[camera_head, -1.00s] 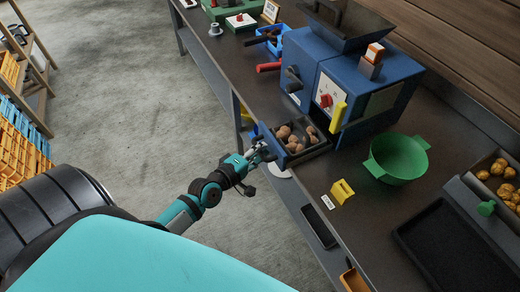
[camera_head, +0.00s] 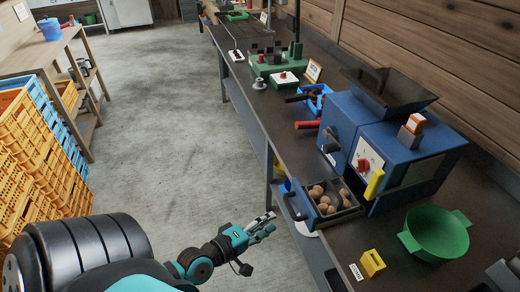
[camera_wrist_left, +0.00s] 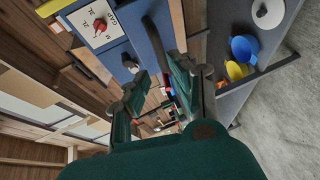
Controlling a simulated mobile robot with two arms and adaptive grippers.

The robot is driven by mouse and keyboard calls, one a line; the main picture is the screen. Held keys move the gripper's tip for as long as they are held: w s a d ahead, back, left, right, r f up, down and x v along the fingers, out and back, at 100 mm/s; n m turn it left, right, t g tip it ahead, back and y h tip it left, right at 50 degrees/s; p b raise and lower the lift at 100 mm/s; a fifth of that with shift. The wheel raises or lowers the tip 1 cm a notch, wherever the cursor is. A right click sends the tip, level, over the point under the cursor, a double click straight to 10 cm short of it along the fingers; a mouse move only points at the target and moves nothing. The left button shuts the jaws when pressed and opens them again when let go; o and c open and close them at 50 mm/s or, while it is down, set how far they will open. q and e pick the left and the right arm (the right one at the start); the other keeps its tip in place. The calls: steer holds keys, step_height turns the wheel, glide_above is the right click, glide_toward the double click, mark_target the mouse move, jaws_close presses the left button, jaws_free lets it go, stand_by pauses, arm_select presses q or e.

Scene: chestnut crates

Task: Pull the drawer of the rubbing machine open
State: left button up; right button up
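The blue rubbing machine (camera_head: 408,150) stands on the bench, with a dark hopper on top. Its drawer (camera_head: 350,211) is pulled out at the lower left and holds several brown chestnuts (camera_head: 325,197). The drawer's dark handle (camera_head: 292,207) is on its front, facing the aisle. My left gripper (camera_head: 268,226) is off the bench edge, apart from the handle and left of it. Its fingers are spread and empty; the left wrist view also shows the open gripper (camera_wrist_left: 155,98). My right gripper is in neither view.
A green bowl (camera_head: 437,236) and a yellow block (camera_head: 372,262) stand on the bench at the lower right. A blue tray (camera_head: 318,102) is behind the machine. Orange crates (camera_head: 35,150) are stacked at the left. The grey floor (camera_head: 165,125) between is clear.

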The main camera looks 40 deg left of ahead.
arm_select(q)
steer(key=shift+v, duration=1.15)
steer(key=s+a+f+m+g+y, duration=0.1)
steer(key=s+f+m+g, duration=0.25)
steer(key=f, duration=1.05)
steer(key=s+f+m+g+y, duration=0.1)
steer(key=s+f+m+g, duration=0.25)
steer(key=f, duration=0.95)
steer(key=s+d+f+m+g, duration=0.3)
steer(key=s+f+m, duration=0.2)
steer(key=s+f, duration=0.4)
steer(key=s+d+f+m+g, duration=0.4)
steer(key=s+f+m, duration=0.2)
steer(key=s+f, duration=0.4)
steer(key=s, duration=0.3)
steer(key=shift+g, duration=0.3)
